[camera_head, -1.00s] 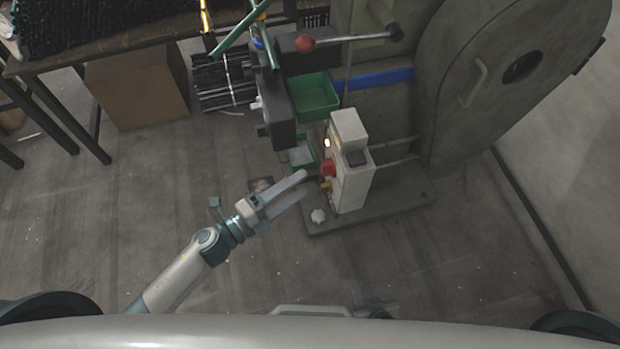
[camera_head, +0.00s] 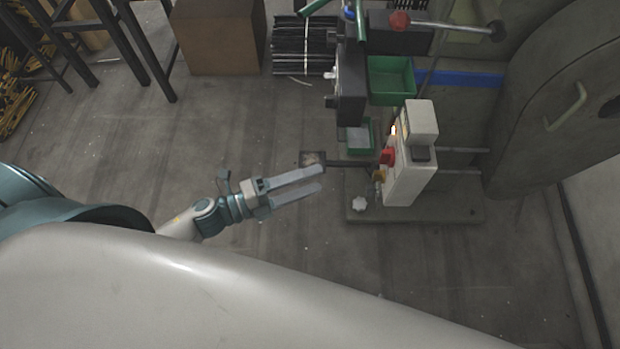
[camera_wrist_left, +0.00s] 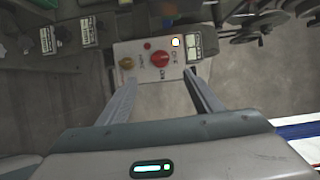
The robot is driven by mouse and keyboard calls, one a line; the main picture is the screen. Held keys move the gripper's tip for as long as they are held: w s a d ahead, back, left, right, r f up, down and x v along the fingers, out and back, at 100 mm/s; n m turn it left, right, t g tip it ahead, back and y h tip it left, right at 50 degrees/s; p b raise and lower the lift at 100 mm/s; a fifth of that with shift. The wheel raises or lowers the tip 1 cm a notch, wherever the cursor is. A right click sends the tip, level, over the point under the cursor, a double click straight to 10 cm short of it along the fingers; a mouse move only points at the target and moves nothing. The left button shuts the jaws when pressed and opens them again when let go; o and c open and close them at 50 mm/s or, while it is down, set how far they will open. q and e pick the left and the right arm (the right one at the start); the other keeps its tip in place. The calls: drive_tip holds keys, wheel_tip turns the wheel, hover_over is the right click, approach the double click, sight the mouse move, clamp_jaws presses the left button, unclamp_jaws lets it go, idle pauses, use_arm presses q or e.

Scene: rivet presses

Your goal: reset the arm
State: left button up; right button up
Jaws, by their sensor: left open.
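My left gripper (camera_head: 322,180) is in the head view, left of the rivet press's white control box (camera_head: 412,170). Its two pale fingers are parallel and apart, with nothing between them. In the left wrist view the open fingers (camera_wrist_left: 158,95) point toward the control panel (camera_wrist_left: 165,62). The panel has a red knob (camera_wrist_left: 160,59), a small yellow-black knob (camera_wrist_left: 127,64) and a lit yellow lamp (camera_wrist_left: 176,42). The fingers appear apart from the panel. My right gripper is not in view.
The press base plate (camera_head: 450,208) lies on the floor at right. Green bins (camera_head: 391,80) hang on the press above the control box. A foot pedal (camera_head: 312,159) is near my left gripper. A cardboard box (camera_head: 220,38) stands at the back.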

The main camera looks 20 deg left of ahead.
idle(0.3)
use_arm(q)
drive_tip(key=w+a+f+n+y, duration=0.1)
drive_tip(key=a+f+n+y, duration=0.35)
drive_tip(key=f+n, duration=0.45)
drive_tip(key=w+a+f+n+y, duration=0.2)
drive_tip(key=a+f+n+y, duration=0.3)
drive_tip(key=f, duration=0.6)
drive_tip(key=s+d+f+n+g+y, duration=0.1)
drive_tip(key=s+f+n+g, duration=0.2)
drive_tip(key=s+f+n, duration=0.2)
drive_tip(key=s+d+f+n+g+y, duration=0.1)
drive_tip(key=s+d+f+n+g, duration=0.1)
drive_tip(key=s+f+n, duration=0.4)
drive_tip(key=s+f+g, duration=0.1)
drive_tip(key=s+f, duration=0.3)
drive_tip(key=f, duration=0.5)
drive_tip(key=shift+s+d+f+n+y, duration=0.25)
drive_tip(key=shift+s+d+n+y, duration=0.05)
drive_tip(key=shift+s+y, duration=0.05)
